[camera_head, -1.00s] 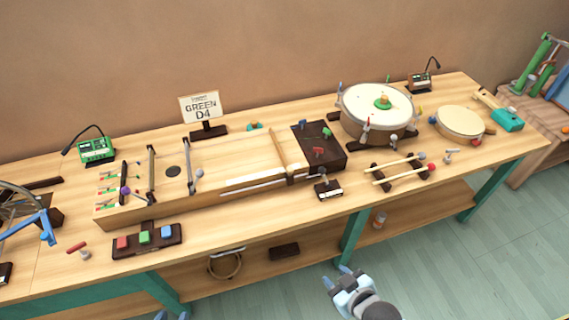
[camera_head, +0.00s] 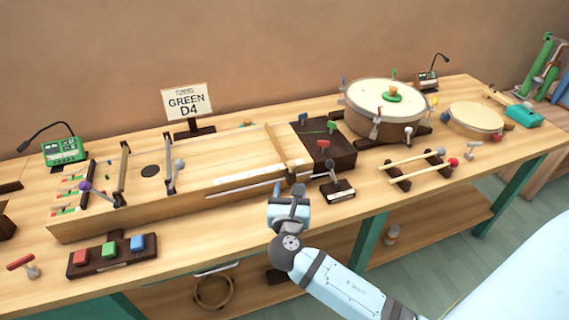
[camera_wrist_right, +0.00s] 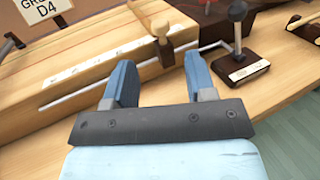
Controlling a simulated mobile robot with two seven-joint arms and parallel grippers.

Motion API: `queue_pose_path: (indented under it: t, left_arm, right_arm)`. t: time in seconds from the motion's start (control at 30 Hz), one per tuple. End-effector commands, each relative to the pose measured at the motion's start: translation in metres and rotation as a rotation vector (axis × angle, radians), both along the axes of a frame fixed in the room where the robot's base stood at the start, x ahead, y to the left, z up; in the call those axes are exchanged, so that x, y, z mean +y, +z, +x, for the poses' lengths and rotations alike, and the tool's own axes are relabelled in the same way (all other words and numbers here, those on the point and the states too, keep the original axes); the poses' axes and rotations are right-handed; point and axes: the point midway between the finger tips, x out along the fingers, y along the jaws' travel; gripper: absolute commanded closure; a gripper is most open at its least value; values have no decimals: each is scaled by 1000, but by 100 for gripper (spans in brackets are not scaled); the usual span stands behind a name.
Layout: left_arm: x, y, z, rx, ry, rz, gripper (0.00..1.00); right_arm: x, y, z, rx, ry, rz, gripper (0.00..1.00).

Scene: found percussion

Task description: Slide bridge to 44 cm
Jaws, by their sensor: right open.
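A long wooden string box (camera_head: 100,221) lies on the bench. A pale wooden bridge bar (camera_head: 275,145) crosses it near its right end, with a dark block at its front over a metal rod. In the right wrist view the bridge (camera_wrist_right: 165,42) shows ahead, just beyond and between the fingertips. My right gripper (camera_head: 288,190) is at the box's front side, just in front of the bridge's front end. Its two blue fingers (camera_wrist_right: 160,75) are apart and hold nothing. No scale figures can be read. My left gripper is out of view.
A small dark lever stand (camera_head: 338,188) is close to the right of my right gripper. A dark block with coloured pegs (camera_head: 330,155) is behind it. A sign reading GREEN D4 (camera_head: 187,103) stands behind the box. Three coloured buttons (camera_head: 109,250) are at front left.

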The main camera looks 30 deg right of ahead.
Motion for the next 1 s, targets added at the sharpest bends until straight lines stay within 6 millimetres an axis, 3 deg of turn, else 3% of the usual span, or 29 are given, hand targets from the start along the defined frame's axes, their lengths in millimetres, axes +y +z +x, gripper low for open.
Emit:
queue_pose_path:
  t: [0.5,0.7,1.0]
  left_arm:
    - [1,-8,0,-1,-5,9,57]
    - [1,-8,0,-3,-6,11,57]
    - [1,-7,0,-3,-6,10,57]
  right_arm:
    - [-60,0,83,-2,1,2,49]
    - [-70,0,96,-1,1,3,49]
    - [-71,0,98,0,1,4,49]
